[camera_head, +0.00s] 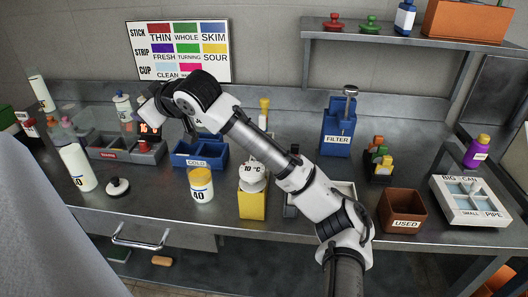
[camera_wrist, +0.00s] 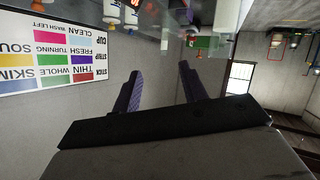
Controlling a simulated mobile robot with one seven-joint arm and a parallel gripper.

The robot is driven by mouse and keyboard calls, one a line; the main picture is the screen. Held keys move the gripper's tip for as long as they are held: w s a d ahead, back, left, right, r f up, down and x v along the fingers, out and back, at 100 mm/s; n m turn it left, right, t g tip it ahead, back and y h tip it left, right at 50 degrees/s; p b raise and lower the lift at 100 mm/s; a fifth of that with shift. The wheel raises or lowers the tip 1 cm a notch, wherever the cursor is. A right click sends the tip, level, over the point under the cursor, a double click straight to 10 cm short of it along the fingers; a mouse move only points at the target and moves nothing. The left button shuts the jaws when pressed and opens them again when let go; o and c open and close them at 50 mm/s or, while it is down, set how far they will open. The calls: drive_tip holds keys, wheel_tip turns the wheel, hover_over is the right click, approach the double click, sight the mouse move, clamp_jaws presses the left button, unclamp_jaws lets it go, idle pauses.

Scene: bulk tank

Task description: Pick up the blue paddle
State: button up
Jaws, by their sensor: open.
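I cannot make out a blue paddle for certain in either view. A dark holder (camera_head: 380,173) on the right of the counter carries small orange, green, red and yellow pieces; no blue piece shows clearly there. My gripper (camera_wrist: 160,84) is open and empty in the wrist view, its two dark fingers apart with the room behind them. In the head view my arm reaches to the left, and its end is raised over the left of the counter, far from the dark holder. My fingertips are hard to make out there.
A blue COLD bin (camera_head: 213,160), a white and yellow tub (camera_head: 201,186), a blue FILTER box (camera_head: 337,128), a brown USED bin (camera_head: 402,211) and a white divided tray (camera_head: 471,203) stand on the counter. A colour chart (camera_head: 180,52) is at the back wall, and a shelf (camera_head: 400,39) overhangs the right.

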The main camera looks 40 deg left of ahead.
drive_tip(key=w+d+f+m+t+h+p, duration=0.1)
drive_tip(key=w+d+f+m+h, duration=0.2)
drive_tip(key=w+d+h, duration=0.7)
drive_tip(key=w+d+r+h, duration=0.1)
drive_tip(key=d, duration=0.2)
drive_tip(key=w+d+r+m+h, duration=0.1)
drive_tip(key=w+d, duration=0.1)
drive_tip(key=d, duration=0.1)
drive_tip(key=w+d+r+h+p, duration=0.1)
drive_tip(key=w+d, duration=0.1)
drive_tip(key=d, duration=0.1)
drive_tip(key=shift+w+d+r+m+g, duration=0.1)
drive_tip(key=shift+d+r+m+g, duration=0.2)
drive_tip(key=shift+d+m, duration=0.1)
drive_tip(key=shift+d, duration=0.25)
wheel_tip(320, 180, down, 8)
drive_tip(key=shift+p, duration=0.5)
drive_tip(key=shift+w+a+f+p, duration=0.1)
drive_tip(key=shift+f+p, duration=0.35)
drive_tip(key=shift+f, duration=0.95)
drive_tip(key=shift+a+f+p, duration=0.1)
drive_tip(key=shift+f+p, duration=0.3)
drive_tip(key=shift+f, duration=1)
clamp_jaws()
drive_tip(key=shift+r, duration=0.1)
